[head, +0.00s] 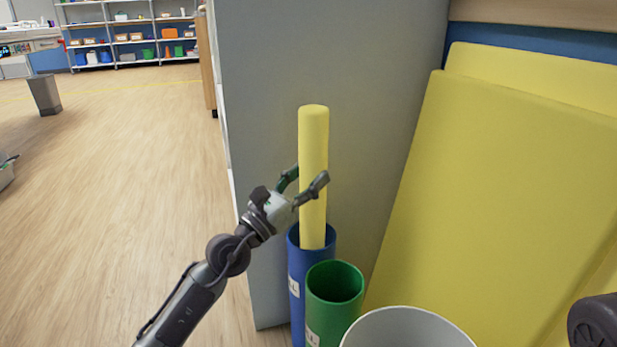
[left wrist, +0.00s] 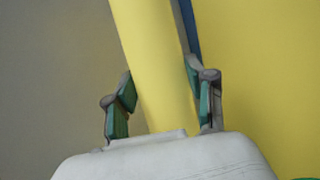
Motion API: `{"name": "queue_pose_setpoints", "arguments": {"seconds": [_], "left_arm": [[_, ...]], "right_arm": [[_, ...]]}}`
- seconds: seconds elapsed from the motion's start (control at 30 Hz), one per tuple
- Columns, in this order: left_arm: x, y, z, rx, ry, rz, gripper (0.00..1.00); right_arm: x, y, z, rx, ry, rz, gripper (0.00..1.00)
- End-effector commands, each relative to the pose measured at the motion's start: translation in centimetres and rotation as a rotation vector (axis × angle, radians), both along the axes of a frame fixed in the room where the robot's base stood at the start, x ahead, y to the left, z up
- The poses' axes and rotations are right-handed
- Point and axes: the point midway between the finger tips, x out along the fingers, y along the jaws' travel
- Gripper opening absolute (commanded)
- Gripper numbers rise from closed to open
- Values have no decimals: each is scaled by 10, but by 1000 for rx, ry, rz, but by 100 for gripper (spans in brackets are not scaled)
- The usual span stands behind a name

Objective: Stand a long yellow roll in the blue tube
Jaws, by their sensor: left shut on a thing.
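A long yellow roll (head: 313,140) stands upright, its lower end inside the mouth of the blue tube (head: 297,275). How deep it sits is hidden by the tube wall. My left gripper (head: 304,181) is shut on the roll, above the tube's rim. In the left wrist view the roll (left wrist: 155,60) runs between the two fingers of my left gripper (left wrist: 162,100).
A green tube (head: 335,283) stands just in front of the blue one, with a white round container (head: 405,325) at its right. A grey panel (head: 270,80) rises behind. Large yellow mats (head: 490,200) lean at right. The wooden floor at left is open.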

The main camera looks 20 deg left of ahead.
Motion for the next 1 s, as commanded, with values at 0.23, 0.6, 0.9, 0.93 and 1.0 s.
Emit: {"name": "queue_pose_setpoints", "arguments": {"seconds": [0.23, 0.6, 0.9, 0.93, 1.0], "left_arm": [[0, 1, -6, 0, -1, 0, 18], [0, 1, -5, 0, -1, 0, 75], [0, 1, -6, 0, -1, 0, 84], [0, 1, -6, 0, 0, 0, 84], [-1, 1, -7, 0, 1, 0, 84]], "right_arm": [[0, 0, -6, 0, 1, 0, 40], [0, 0, -6, 0, 1, 0, 40], [0, 0, -6, 0, 0, 0, 40], [0, 0, -6, 0, 1, 0, 40], [0, 0, -6, 0, 1, 0, 40]]}}
